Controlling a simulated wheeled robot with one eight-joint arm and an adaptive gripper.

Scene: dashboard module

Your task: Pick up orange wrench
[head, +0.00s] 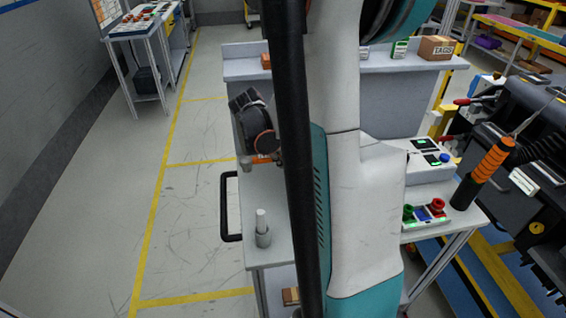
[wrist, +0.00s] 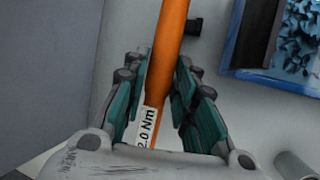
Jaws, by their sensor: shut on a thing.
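The orange wrench (wrist: 172,48) runs from the top of the wrist view down between the fingers of my gripper (wrist: 163,78). It has a white label reading "2.0 Nm" and a small black knob on its right side. My gripper is shut on the wrench, with one teal finger on each side. In the head view, a small orange piece of the wrench (head: 262,159) shows just below my wrist, over the left part of the workbench. My arm hides much of the bench there, and the fingers are hard to make out.
The workbench (head: 262,198) carries a grey cylinder (head: 263,238) near its front and a button box (head: 425,215) at right. A blue tray of small parts (wrist: 300,62) lies right of the wrench. A cardboard box (head: 437,48) stands on the back shelf. An orange-handled tool (head: 492,158) stands at right.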

